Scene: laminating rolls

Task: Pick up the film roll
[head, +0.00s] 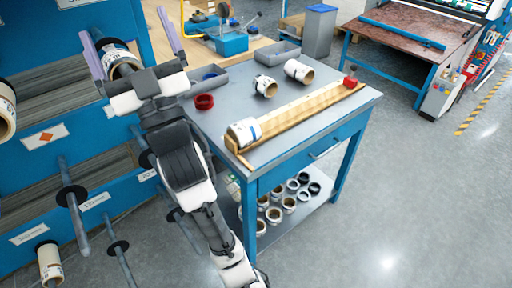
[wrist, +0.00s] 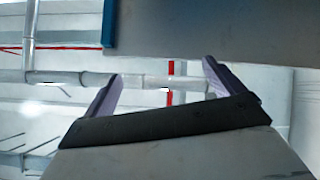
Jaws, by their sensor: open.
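My gripper (head: 122,21) is raised at the upper left in the head view, in front of the blue rack, with its two lilac fingers spread. A film roll (head: 120,60) shows between and behind the fingers; I cannot tell whether they touch it. In the wrist view the open fingers (wrist: 160,66) have no roll between them, only a distant wall with pipes. Other rolls are a white-banded one (head: 243,132) at the near end of a wooden trough, two on the table (head: 265,86) (head: 298,71), and one on the rack's left edge (head: 5,112).
The grey-topped table (head: 345,112) carries the wooden trough (head: 300,115), a red ring (head: 204,102) and a grey tray (head: 277,55). Several rings lie on its lower shelf. Rack pegs (head: 72,200) stick out at lower left.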

